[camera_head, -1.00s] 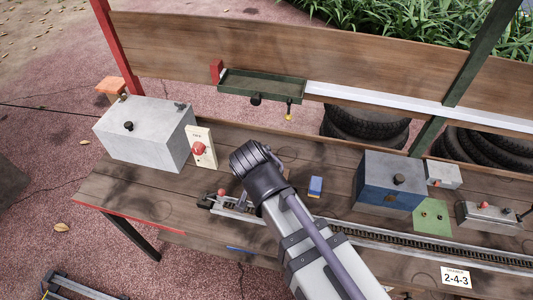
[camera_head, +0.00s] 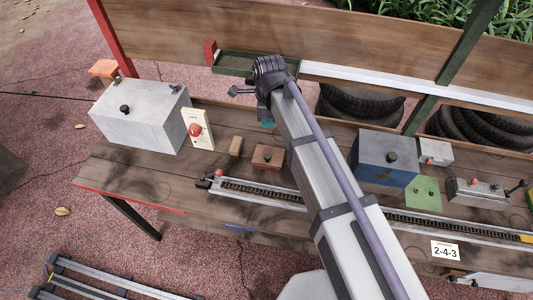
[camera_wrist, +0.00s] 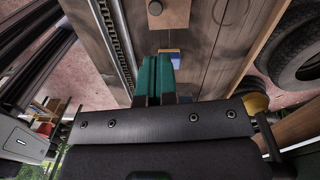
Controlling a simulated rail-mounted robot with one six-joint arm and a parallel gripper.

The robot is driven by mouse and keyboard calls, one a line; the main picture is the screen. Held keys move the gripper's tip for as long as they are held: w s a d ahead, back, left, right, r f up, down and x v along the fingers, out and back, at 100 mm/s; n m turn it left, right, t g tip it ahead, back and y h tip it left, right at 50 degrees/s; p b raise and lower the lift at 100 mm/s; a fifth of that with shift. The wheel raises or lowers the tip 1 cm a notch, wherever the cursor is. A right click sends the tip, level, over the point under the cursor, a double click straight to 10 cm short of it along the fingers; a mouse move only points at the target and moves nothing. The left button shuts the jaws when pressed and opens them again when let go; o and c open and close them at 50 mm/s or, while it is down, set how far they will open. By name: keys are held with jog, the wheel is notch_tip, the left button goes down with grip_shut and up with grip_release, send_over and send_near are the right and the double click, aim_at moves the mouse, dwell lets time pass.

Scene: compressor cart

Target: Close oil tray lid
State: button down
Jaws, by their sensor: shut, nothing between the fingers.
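The dark green tray (camera_head: 232,64) is fixed along the wooden backboard at upper middle in the head view. Its right part and front fittings are mostly hidden behind my arm. I cannot make out a separate lid. My gripper (camera_wrist: 153,78) shows in the wrist view with its teal fingers together and nothing between them. In the head view only a bit of teal (camera_head: 267,124) shows below my wrist, in front of and below the tray. The fingers appear apart from the tray.
A grey box (camera_head: 140,115) and a red-button panel (camera_head: 197,130) stand on the bench at left. Small brown blocks (camera_head: 267,157) lie near a chain rail (camera_head: 250,190). A blue box (camera_head: 384,158) stands to the right. The wrist view shows a blue-and-yellow block (camera_wrist: 172,54) and tires (camera_wrist: 290,45).

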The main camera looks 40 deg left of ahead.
aim_at(267, 158)
jog(key=shift+m, duration=0.7)
jog(key=f+b, duration=0.4)
jog(key=s+f+b, duration=0.1)
jog(key=f+b, duration=0.9)
jog(key=shift+s+d, duration=0.2)
jog(key=shift+d, duration=0.2)
jog(key=shift+s+d+f+t+b, duration=0.15)
jog(key=shift+s+f+t+b, duration=0.05)
jog(key=shift+f+b, duration=0.25)
jog(key=shift+s+d+f+t+b, duration=0.1)
jog(key=shift+s+f+t+b, duration=0.1)
jog(key=shift+f+b, duration=0.2)
jog(key=shift+s+d+r, duration=0.15)
jog(key=shift+r, duration=0.15)
